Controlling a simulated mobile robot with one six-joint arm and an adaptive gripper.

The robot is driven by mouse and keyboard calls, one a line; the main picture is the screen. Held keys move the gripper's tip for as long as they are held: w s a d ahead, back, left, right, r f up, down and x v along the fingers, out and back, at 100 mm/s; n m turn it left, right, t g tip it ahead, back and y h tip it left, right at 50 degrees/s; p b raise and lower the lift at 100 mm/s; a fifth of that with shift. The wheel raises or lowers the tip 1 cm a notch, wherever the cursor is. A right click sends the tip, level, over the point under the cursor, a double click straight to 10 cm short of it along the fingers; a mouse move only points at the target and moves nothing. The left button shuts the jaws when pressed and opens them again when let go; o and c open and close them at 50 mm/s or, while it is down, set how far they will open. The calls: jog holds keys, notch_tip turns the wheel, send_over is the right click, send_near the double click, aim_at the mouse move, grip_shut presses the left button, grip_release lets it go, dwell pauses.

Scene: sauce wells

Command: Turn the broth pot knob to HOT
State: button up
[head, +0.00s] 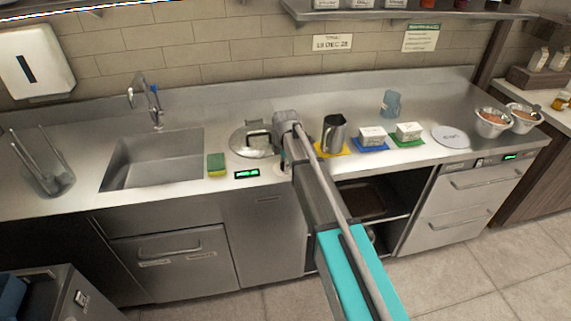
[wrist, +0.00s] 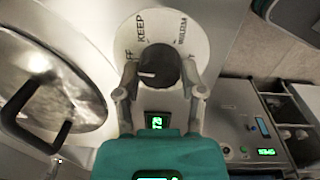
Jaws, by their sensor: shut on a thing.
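The broth pot knob (wrist: 158,68) is a round black knob with a white pointer line. It sits on a white dial plate (wrist: 126,42) with KEEP printed at its upper left. The pointer line lies roughly sideways, toward the left of the wrist view, below KEEP. My gripper (wrist: 159,84) is shut on the knob, one finger on each side. In the head view my gripper (head: 287,160) hides the knob. The lidded pot (wrist: 75,75) is beside the dial; its lid (head: 248,142) also shows in the head view.
A green sponge (head: 216,164) and a small green-lit display (head: 247,174) lie left of my gripper. A metal pitcher (head: 334,134) and white boxes on coloured mats stand to the right. The sink (head: 150,163) is farther left. Shelves (head: 400,14) hang above.

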jog(key=m, duration=0.3)
jog(key=shift+w+m, duration=0.1)
jog(key=shift+m, duration=0.3)
jog(key=m, duration=0.4)
jog(key=shift+w+m, duration=0.1)
jog(key=shift+m, duration=0.2)
jog(key=m, duration=0.4)
jog(key=shift+a+m+h, duration=0.1)
jog(key=shift+m+h, duration=0.2)
jog(key=m, duration=0.4)
jog(key=shift+w, duration=0.15)
jog(key=m, duration=0.5)
jog(key=shift+g, duration=0.3)
jog(key=m, duration=0.4)
jog(key=shift+w+m, duration=0.1)
jog(key=shift+m, duration=0.2)
jog(key=m, duration=0.4)
jog(key=shift+d, duration=0.2)
jog(key=shift+m+g, duration=0.3)
jog(key=shift+m, duration=1.8)
